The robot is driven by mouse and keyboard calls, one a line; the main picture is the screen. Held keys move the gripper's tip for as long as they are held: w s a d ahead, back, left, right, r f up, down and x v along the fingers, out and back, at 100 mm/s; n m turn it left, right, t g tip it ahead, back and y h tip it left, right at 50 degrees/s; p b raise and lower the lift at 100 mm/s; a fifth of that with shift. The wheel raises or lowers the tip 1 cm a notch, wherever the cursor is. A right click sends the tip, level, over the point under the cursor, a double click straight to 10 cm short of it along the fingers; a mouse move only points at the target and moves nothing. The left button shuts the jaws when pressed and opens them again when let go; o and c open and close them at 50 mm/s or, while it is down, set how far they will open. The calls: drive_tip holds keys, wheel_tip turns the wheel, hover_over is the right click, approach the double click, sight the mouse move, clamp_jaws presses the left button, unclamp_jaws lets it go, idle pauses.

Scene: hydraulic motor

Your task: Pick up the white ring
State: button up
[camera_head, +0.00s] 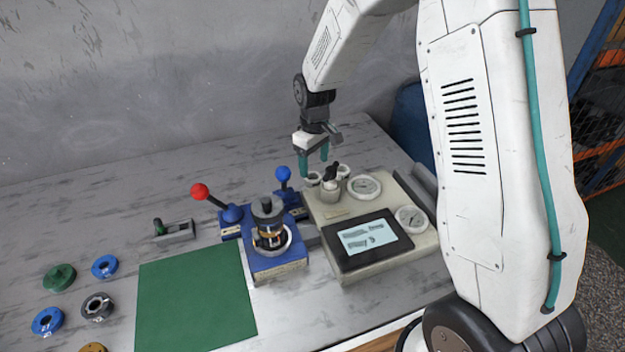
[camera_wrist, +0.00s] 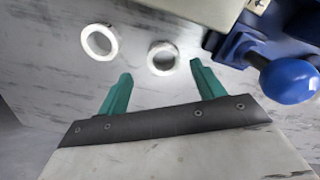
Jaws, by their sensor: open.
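Two white rings lie flat and apart on the grey table in the wrist view: one at the left (camera_wrist: 114,50), one nearer the middle (camera_wrist: 163,73). In the head view, two small white round shapes, likely these rings, show beside the back edge of the beige device, at its left (camera_head: 313,183) and right (camera_head: 344,168). The gap in height is hard to judge.
The beige device (camera_head: 325,212) with gauges and a screen stands close by. A blue-knobbed lever (camera_wrist: 288,80) is near the right finger. A blue fixture (camera_head: 277,268) holds the motor. A green mat (camera_head: 195,300) and several loose parts lie left.

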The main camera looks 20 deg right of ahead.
sight(312, 173)
drive_tip(key=f, duration=0.4)
drive_tip(key=shift+s+a+f, duration=0.1)
drive_tip(key=shift+a+f, duration=0.15)
drive_tip(key=shift+a, duration=0.05)
drive_tip(key=shift+c, duration=0.2)
drive_tip(key=c, duration=1)
